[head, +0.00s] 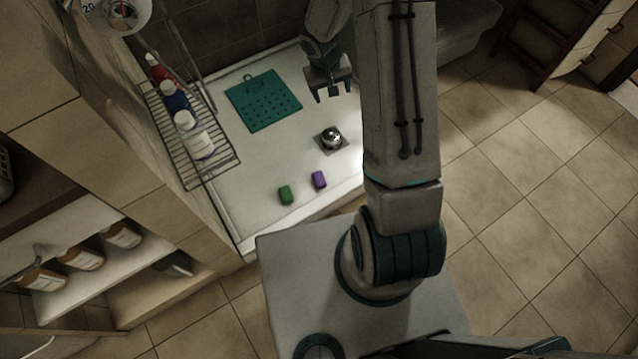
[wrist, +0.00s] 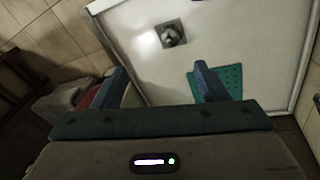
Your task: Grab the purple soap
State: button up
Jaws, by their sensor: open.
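The purple soap (head: 319,180) is a small block on the white basin floor (head: 240,205), near its front edge, in the head view. A green soap (head: 285,195) lies just to its left, apart from it. My gripper (head: 333,92) is above the back right part of the basin, well away from the purple soap, open and empty. In the wrist view my gripper (wrist: 165,88) shows its two fingers spread apart over the basin. The purple soap does not show in the wrist view.
A metal drain (head: 331,139) sits behind the purple soap; it also shows in the wrist view (wrist: 172,34). A teal perforated mat (head: 263,101) lies at the back. A wire rack (head: 207,172) with several bottles hangs on the left wall. The basin has a raised front rim (head: 300,217).

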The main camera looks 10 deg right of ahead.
notch_tip(320, 180, down, 20)
jog(key=a+y+b, duration=0.1)
jog(key=a+b, duration=0.1)
jog(key=b, duration=0.4)
jog(key=g+y+b, duration=0.1)
jog(key=b, duration=0.3)
send_near(319, 179)
jog(key=f+b, duration=0.2)
jog(key=shift+s+f+b, duration=0.3)
jog(key=shift+s+b, duration=0.05)
jog(key=f+b, duration=0.1)
jog(key=f, duration=0.3)
jog(key=w+f+b, duration=0.1)
jog(key=f, duration=0.1)
jog(key=shift+d+f+b, duration=0.15)
jog(key=shift+f+b, duration=0.05)
jog(key=shift+b, duration=0.15)
jog(key=c, duration=1.1)
